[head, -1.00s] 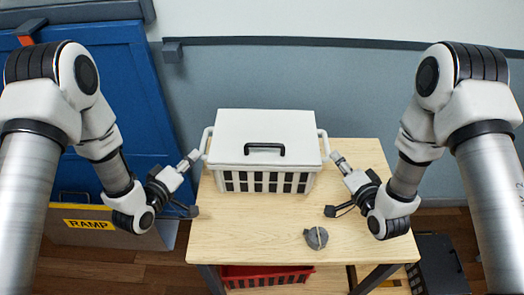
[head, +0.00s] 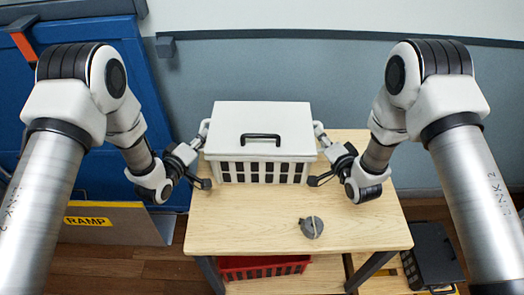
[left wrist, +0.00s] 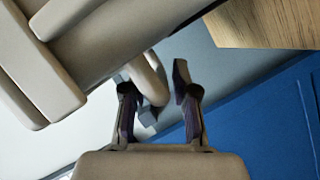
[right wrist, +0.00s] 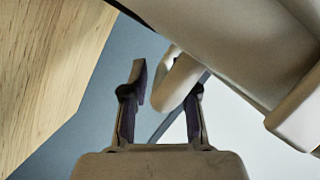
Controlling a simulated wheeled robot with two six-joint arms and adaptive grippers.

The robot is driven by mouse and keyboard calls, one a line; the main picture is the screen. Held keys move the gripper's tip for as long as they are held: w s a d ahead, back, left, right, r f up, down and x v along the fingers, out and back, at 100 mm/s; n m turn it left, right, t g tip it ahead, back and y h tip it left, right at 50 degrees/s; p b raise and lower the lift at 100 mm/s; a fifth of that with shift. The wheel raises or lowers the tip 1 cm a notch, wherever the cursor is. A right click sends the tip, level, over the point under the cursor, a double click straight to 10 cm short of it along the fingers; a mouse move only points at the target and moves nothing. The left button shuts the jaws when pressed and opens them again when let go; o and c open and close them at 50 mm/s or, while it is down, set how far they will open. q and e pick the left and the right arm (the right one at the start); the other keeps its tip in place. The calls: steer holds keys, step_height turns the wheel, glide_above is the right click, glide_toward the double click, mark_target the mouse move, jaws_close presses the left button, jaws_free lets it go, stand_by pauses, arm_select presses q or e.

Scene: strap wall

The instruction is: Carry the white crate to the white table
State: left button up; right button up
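The white crate (head: 262,125), with a lid and a black lid handle, stands on a light wood table (head: 260,215). It has a white side handle at each end. My left gripper (head: 199,162) is at the left handle; in the left wrist view its fingers are apart, with the handle (left wrist: 150,78) between them. My right gripper (head: 320,161) is at the right handle; in the right wrist view its fingers are apart with the handle (right wrist: 178,80) between them, closer to one finger. No white table shows.
A grey round object (head: 311,227) lies on the wood table in front of the crate. A red crate (head: 262,268) is below the tabletop. A ramp board (head: 115,224) and blue panel (head: 95,130) are left; a dark box (head: 435,260) is on the floor right.

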arm_select(q)
steer(key=shift+s, duration=0.1)
arm_select(e)
steer(key=shift+s, duration=0.1)
arm_select(q)
steer(key=shift+r, duration=0.1)
jaws_close()
arm_select(e)
jaws_close()
arm_select(q)
steer(key=shift+r, duration=0.1)
arm_select(e)
steer(key=shift+r, duration=0.1)
